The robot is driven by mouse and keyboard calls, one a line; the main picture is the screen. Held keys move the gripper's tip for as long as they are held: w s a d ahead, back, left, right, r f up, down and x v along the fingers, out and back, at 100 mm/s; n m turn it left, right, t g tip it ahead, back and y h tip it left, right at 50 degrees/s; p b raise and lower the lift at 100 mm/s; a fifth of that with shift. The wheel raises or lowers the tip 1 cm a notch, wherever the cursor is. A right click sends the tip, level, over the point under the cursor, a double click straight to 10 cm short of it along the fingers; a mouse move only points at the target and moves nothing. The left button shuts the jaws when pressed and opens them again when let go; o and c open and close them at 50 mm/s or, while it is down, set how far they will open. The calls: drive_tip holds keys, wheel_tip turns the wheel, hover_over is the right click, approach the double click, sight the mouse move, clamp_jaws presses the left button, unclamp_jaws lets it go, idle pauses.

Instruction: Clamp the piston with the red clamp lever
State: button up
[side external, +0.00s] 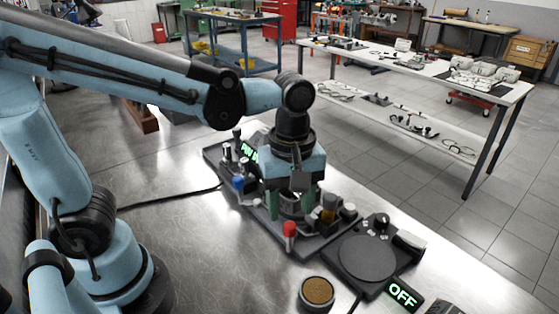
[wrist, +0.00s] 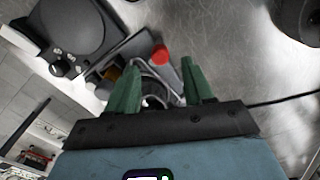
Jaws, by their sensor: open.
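The red clamp lever (side external: 289,230) stands at the front edge of the dark fixture plate (side external: 262,222), with its red knob up. Its red knob (wrist: 160,54) also shows in the wrist view, between and just beyond my fingertips. My gripper (side external: 291,208) points down over the fixture, with its green fingers apart on either side of a grey metal round part (side external: 290,208), likely the piston. In the wrist view my gripper (wrist: 159,70) is open, and the round part (wrist: 150,92) is partly hidden between the fingers. I cannot tell whether the fingers touch it.
A blue knob (side external: 238,182) and an amber cylinder (side external: 329,206) flank my gripper closely. A round dark plate device (side external: 367,257) with an OFF sign (side external: 403,295) sits to the right. A cup with brown contents (side external: 317,291) stands in front.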

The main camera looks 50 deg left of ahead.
sight(290, 225)
drive_tip(key=shift+f, duration=2.3)
drive_tip(key=shift+c, duration=0.3)
clamp_jaws()
